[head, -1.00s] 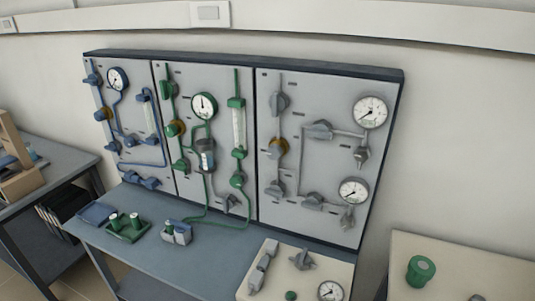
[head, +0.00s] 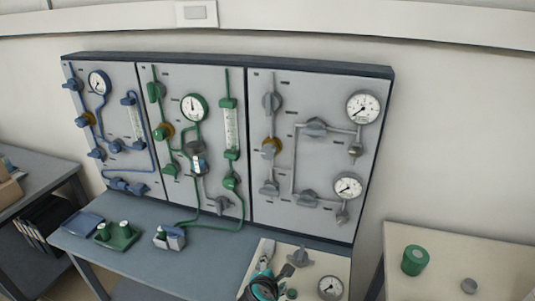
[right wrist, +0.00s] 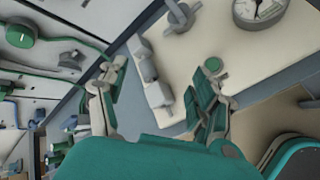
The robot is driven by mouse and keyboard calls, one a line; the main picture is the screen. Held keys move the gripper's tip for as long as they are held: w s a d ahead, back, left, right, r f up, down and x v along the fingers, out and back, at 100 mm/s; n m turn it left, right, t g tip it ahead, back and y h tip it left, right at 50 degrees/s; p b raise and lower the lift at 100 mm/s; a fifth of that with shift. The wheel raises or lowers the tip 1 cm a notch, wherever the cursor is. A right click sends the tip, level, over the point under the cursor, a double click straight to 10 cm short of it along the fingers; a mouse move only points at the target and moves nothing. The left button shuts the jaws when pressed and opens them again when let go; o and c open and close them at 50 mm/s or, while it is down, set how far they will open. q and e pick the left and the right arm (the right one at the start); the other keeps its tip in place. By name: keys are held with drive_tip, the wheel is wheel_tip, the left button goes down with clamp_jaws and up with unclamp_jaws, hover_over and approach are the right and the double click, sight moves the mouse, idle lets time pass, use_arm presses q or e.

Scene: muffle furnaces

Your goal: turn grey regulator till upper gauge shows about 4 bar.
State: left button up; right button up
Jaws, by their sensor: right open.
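The right panel (head: 325,90) carries grey fittings. A grey knob on a brass-coloured ring, which looks like the grey regulator (head: 269,149), sits at its left side. The upper gauge (head: 363,107) is white and round at the upper right; its reading is too small to tell. My right gripper (head: 266,272) is at the bottom of the head view, low in front of the panel and well apart from the regulator. In the right wrist view (right wrist: 160,92) its two fingers are spread, with nothing held between them. My left gripper is not in view.
A lower gauge (head: 347,187) is on the same panel. A beige board (head: 316,262) with grey fittings and another gauge (head: 330,287) lies under my right gripper. Green fittings (head: 118,236) stand on the blue-grey bench (head: 205,262). A side table (head: 460,250) holds a green cylinder (head: 415,260).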

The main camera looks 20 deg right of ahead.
drive_tip(key=w+a+r+n+t+h, duration=0.25)
drive_tip(key=w+r+n, duration=0.35)
drive_tip(key=r, duration=0.5)
drive_tip(key=n+t+h, duration=0.3)
drive_tip(key=t, duration=0.1)
approach(267, 154)
drive_tip(key=shift+y, duration=0.25)
drive_tip(key=p+x, duration=0.3)
drive_tip(key=x, duration=0.7)
drive_tip(key=shift+w+d+r, duration=0.1)
drive_tip(key=shift+d, duration=0.15)
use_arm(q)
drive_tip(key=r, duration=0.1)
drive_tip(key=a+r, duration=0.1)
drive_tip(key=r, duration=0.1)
